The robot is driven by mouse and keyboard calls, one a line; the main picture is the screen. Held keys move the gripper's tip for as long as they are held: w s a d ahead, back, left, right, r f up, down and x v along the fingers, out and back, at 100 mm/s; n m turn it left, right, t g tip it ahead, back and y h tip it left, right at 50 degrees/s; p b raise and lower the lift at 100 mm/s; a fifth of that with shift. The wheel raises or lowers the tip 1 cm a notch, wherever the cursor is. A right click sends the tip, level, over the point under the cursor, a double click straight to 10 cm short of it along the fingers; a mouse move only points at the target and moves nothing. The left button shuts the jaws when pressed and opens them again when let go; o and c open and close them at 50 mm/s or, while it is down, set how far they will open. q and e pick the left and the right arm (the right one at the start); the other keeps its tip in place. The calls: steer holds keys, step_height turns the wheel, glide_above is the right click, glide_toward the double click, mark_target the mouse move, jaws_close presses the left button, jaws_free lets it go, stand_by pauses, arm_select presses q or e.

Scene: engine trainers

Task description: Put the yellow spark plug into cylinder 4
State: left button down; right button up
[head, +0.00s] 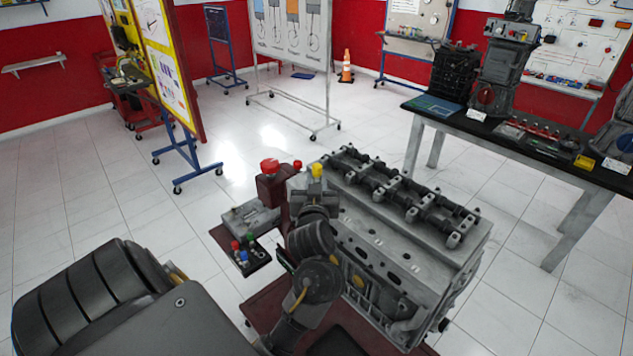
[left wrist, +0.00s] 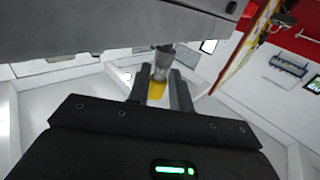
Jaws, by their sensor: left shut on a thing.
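My left gripper (head: 316,190) is raised at the near left end of the grey engine block (head: 400,262). It is shut on the yellow spark plug (head: 317,170), whose yellow part shows above the gripper. In the left wrist view the yellow part (left wrist: 157,91) sits between the two fingers, and a grey metal part extends from it towards the top of the picture. Several round openings show along the block's top face, partly behind my arm. I cannot tell which one is cylinder 4. My right gripper is not in view.
A dark tray (head: 256,262) with red, green and blue plugs lies left of the block. A red-capped dark red post (head: 271,185) stands close beside my gripper. A camshaft assembly (head: 400,195) runs along the block's far side. A workbench (head: 560,150) stands right.

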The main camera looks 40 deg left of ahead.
arm_select(q)
steer(key=shift+f, duration=0.3)
steer(key=shift+f+b, duration=0.35)
steer(key=shift+f, duration=0.05)
steer(key=shift+f, duration=0.2)
stand_by(0.9)
steer(key=c, duration=1.2)
jaws_free()
steer(key=shift+o, duration=0.2)
steer(key=p+v, duration=0.3)
steer(key=v, duration=0.4)
steer(key=shift+s, duration=0.2)
steer(key=shift+d, duration=0.2)
